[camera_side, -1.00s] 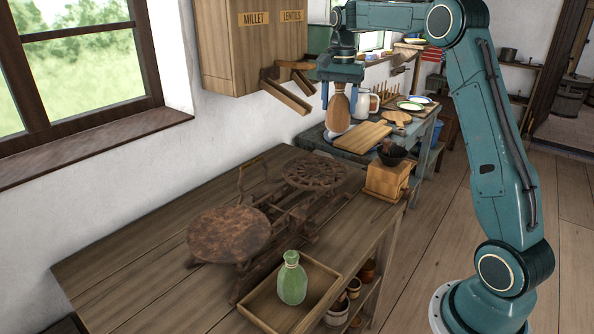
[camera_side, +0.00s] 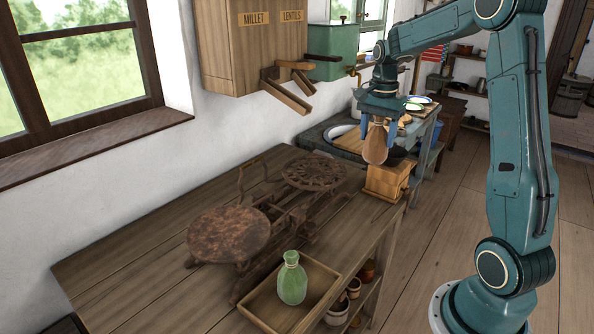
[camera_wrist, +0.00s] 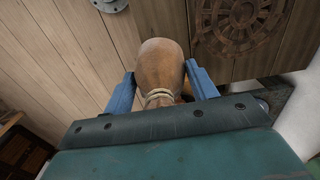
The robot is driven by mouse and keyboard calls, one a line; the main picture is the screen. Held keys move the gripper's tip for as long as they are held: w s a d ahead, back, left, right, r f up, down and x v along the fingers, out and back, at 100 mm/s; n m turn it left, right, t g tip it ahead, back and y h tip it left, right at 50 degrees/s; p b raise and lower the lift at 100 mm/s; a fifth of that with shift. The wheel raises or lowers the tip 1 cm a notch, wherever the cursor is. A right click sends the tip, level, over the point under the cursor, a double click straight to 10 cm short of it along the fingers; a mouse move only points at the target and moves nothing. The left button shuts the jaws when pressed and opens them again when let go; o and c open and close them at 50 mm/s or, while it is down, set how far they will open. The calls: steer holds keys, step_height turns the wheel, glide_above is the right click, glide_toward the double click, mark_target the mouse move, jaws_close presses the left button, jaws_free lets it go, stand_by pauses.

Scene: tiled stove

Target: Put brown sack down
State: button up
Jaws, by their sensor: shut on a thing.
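The brown sack (camera_side: 376,146) hangs upright in my gripper (camera_side: 377,124), in front of the wooden coffee grinder from the side view. My gripper is shut on the sack near its tied neck. In the wrist view the sack (camera_wrist: 160,66) sits between the two blue fingers of my gripper (camera_wrist: 163,90), with a pale cord around its neck. A green sack (camera_side: 292,280) stands in a shallow wooden tray (camera_side: 262,312) at the table's front edge.
A rusty scale with a round plate (camera_side: 228,234) and an openwork plate (camera_side: 314,172) stands on the wooden table (camera_side: 130,262). The wooden grinder (camera_side: 388,182) stands at its far right corner. A wall cabinet (camera_side: 250,50) with chutes hangs at the back. The table's left part is clear.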

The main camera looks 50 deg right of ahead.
step_height(320, 180, down, 16)
steer(key=shift+r, duration=0.15)
stand_by(0.5)
steer(key=shift+f, duration=2.1)
steer(key=shift+f, duration=0.15)
steer(key=o, duration=1.1)
